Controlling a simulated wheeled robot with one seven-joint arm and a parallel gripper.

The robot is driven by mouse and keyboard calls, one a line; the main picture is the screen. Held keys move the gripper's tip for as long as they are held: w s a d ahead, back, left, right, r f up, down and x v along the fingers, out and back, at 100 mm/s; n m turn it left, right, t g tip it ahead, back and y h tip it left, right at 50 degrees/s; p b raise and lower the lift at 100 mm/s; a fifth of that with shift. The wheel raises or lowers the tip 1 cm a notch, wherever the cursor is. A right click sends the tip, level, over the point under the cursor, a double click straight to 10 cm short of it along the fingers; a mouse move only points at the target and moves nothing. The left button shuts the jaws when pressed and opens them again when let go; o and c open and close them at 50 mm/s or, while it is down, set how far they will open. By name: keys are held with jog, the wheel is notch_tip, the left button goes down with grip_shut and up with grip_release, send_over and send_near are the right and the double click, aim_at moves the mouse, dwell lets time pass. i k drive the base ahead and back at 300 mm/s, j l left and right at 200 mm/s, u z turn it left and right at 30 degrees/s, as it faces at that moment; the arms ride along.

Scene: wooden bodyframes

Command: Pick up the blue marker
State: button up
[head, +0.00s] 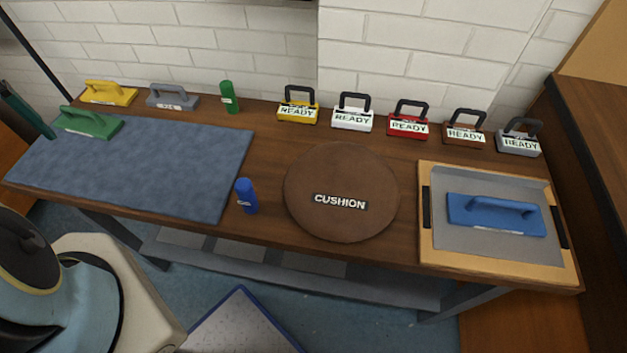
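The blue marker (247,196) is a short blue cylinder with a small white label. It stands upright near the front edge of the wooden table (270,135), between the blue-grey mat (150,165) and the round brown cushion (342,215). It stands clear of the cushion and close to the mat's right edge. Part of my body shows at the lower left, but I cannot make out my gripper's fingers in this view.
A green cylinder (229,97) stands at the back. Several padlock-shaped READY blocks (408,123) line the wall side. A tray (430,245) with a blue handled block (495,214) is at the right. Green (90,123), yellow (108,93) and grey (172,98) handled blocks sit at the left.

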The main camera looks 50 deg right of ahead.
aim_at(244, 187)
jog(key=k+j, duration=0.1)
jog(key=k, duration=0.35)
jog(key=k+j+u, duration=0.1)
jog(key=k, duration=0.3)
